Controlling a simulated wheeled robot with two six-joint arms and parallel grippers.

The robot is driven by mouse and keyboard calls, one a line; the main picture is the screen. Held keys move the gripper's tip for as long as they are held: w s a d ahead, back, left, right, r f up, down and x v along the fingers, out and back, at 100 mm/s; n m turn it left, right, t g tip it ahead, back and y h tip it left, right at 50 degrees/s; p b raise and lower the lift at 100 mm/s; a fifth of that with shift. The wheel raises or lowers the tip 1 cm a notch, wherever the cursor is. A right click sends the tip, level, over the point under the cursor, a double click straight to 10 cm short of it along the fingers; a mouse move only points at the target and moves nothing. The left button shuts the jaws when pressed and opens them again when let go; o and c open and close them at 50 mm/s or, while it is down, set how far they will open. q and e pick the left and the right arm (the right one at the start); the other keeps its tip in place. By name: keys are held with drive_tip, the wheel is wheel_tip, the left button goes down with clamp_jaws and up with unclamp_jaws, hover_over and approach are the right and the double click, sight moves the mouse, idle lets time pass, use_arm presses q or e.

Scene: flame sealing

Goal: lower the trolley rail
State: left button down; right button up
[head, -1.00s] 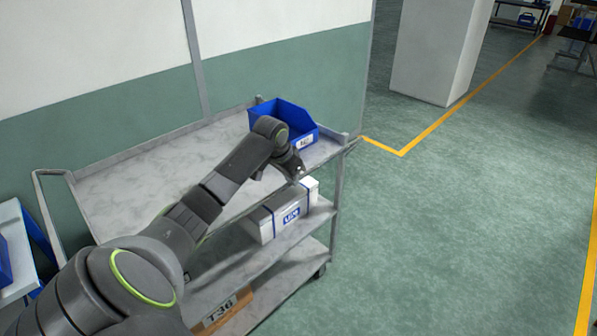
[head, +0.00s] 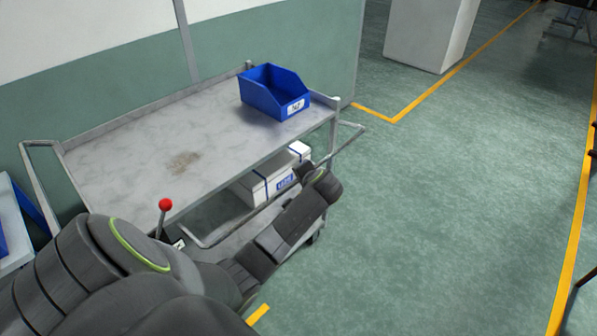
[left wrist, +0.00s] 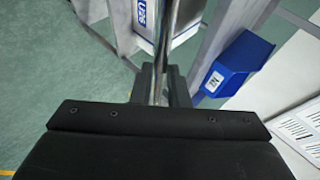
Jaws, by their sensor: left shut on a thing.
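The trolley rail (head: 346,144) is a thin grey metal bar. It stands out from the trolley's front side and slopes outward, just below the level of the top shelf. My left gripper (head: 304,171) is at the bar, towards its right end. In the left wrist view the fingers (left wrist: 161,82) are shut around the bar, which runs away upward between them. The trolley's top shelf (head: 130,160) is grey with a worn brown patch. A lever with a red ball knob (head: 166,204) stands at the trolley's near left corner. My right gripper is not in view.
A blue bin (head: 275,92) stands at the top shelf's right end. A white strapped box (head: 265,185) is on the shelf below. The wall is behind. Green floor (head: 440,220) to the right is clear, with yellow lines.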

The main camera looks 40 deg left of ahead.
use_arm(q)
drive_tip(key=shift+d+f+b, duration=0.2)
drive_tip(key=shift+f+b, duration=0.05)
drive_tip(key=shift+f, duration=0.8)
drive_tip(key=shift+d+f+b, duration=0.2)
drive_tip(key=shift+f+b, duration=0.05)
drive_tip(key=shift+f, duration=0.75)
drive_tip(key=c, duration=1.7)
unclamp_jaws()
drive_tip(key=shift+d, duration=0.1)
drive_tip(key=o, duration=0.3)
drive_tip(key=shift+w+d, duration=0.1)
drive_tip(key=shift+d, duration=0.05)
drive_tip(key=b+v, duration=0.1)
drive_tip(key=v, duration=1.6)
drive_tip(key=shift+s+r, duration=0.2)
drive_tip(key=shift+s, duration=0.05)
